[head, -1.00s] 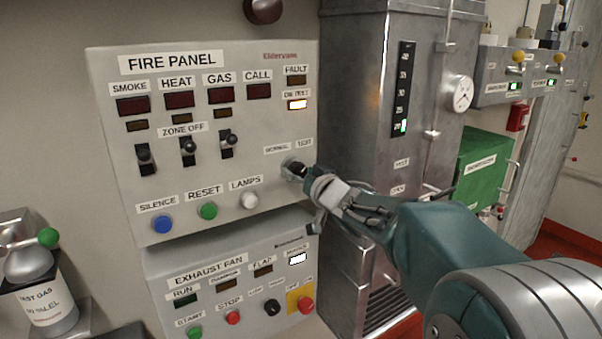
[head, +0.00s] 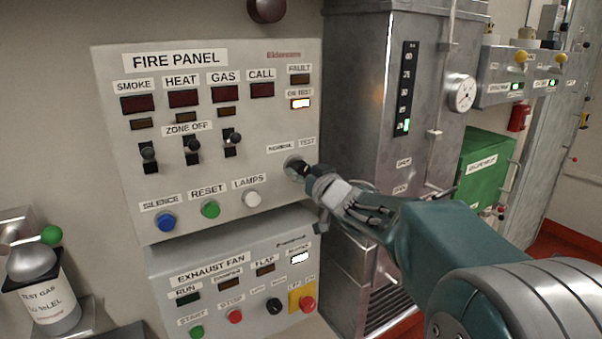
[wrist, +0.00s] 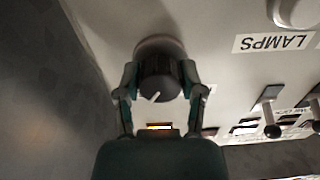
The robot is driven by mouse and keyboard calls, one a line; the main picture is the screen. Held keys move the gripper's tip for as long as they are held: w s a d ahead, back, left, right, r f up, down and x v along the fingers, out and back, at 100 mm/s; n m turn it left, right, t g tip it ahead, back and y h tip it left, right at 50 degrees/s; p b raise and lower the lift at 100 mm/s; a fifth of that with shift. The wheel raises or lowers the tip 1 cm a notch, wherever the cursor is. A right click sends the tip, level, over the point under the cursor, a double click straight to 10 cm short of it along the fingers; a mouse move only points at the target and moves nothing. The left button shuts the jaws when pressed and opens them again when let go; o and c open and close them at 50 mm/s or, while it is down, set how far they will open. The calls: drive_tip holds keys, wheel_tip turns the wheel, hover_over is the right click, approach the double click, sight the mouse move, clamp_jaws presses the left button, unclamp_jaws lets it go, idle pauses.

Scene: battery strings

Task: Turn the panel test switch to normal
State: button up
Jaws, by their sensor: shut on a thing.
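The fire panel (head: 110,135) hangs on the wall at the left in the head view. Its test switch is a dark round knob below the NORMAL and TEST labels (head: 291,145), largely hidden behind my gripper (head: 309,177). In the wrist view the black knob (wrist: 158,88) has a white pointer line slanting to the lower left of the picture. My gripper (wrist: 155,85) is shut on the knob, a finger on each side. The ON TEST lamp (head: 300,104) is lit white.
The exhaust fan panel (head: 215,255) with its buttons sits just below. A grey metal cabinet (head: 365,100) stands close on the right. The LAMPS button (head: 252,198) is left of the switch. A test gas bottle (head: 45,300) stands at the lower left.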

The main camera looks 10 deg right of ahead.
drive_tip(key=n, duration=0.4)
drive_tip(key=shift+r, duration=0.15)
drive_tip(key=n, duration=0.8)
drive_tip(key=shift+n, duration=2.2)
drive_tip(key=o, duration=1.1)
drive_tip(key=shift+s, duration=0.1)
drive_tip(key=shift+o, duration=0.2)
drive_tip(key=shift+a, duration=0.1)
